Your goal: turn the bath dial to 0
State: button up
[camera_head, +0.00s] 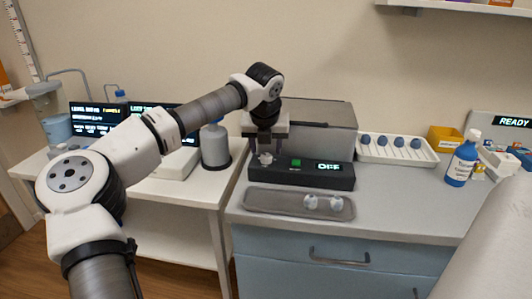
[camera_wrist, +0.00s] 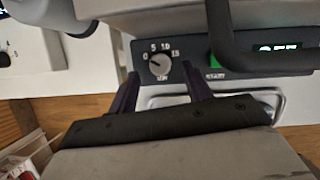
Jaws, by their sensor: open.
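The bath dial (camera_wrist: 160,66) is a pale round knob on a dark control panel (camera_head: 330,181), with marks 0, 5, 10 and 15 around its top. Its dark pointer line seems to lean up and left, towards the 0 side; the exact setting is too small to tell. In the head view the dial (camera_head: 265,158) shows below my gripper (camera_head: 267,145). My gripper is open and points down at the panel's left end. In the wrist view its two dark fingertips (camera_wrist: 160,72) stand either side of the dial; contact is not clear.
A green button (camera_head: 296,163) and a display reading OFF (camera_head: 329,167) are right of the dial. The grey bath box (camera_head: 320,115) stands behind. A tray (camera_head: 270,203) with two pale pieces lies in front. A white rack (camera_head: 400,155) and blue bottle (camera_head: 460,165) stand right.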

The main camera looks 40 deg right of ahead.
jog(key=v, duration=1)
jog(key=shift+s+r+b, duration=0.2)
jog(key=shift+r+b, duration=0.15)
jog(key=shift+b, duration=0.05)
jog(key=shift+a, duration=0.1)
